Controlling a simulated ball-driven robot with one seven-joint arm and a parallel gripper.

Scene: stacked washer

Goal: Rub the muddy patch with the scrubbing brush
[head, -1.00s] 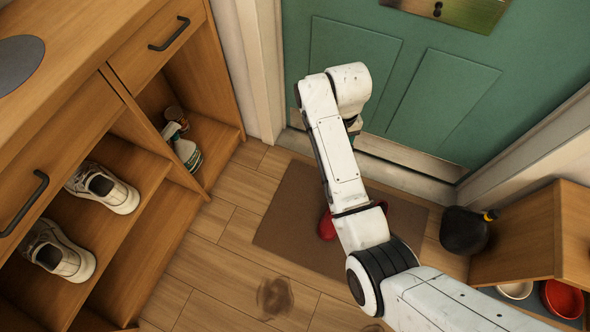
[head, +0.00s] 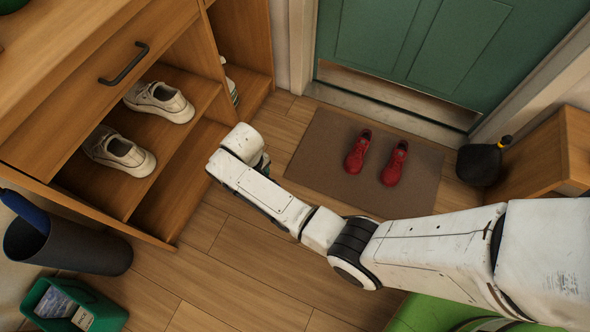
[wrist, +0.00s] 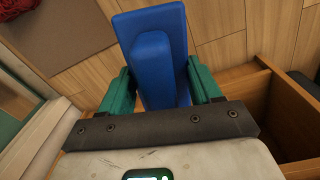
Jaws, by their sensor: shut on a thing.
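In the wrist view a blue object with a block-like body, likely the scrubbing brush (wrist: 155,62), is held between the green fingers of my gripper (wrist: 162,86). The gripper is shut on it. Its bristles cannot be made out. In the head view my arm reaches left across the floor, its end beside the shoe cabinet. The fingers and brush are mostly hidden there behind the white wrist. No muddy patch shows in either current view; my arm covers part of the floor in front of the mat.
A brown mat (head: 320,150) with red shoes (head: 376,160) lies by the green door (head: 430,45). The wooden cabinet (head: 70,95) holding white shoes stands left. A dark bin (head: 75,245) and green crate (head: 75,306) are lower left. A black container (head: 479,164) stands right of the mat.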

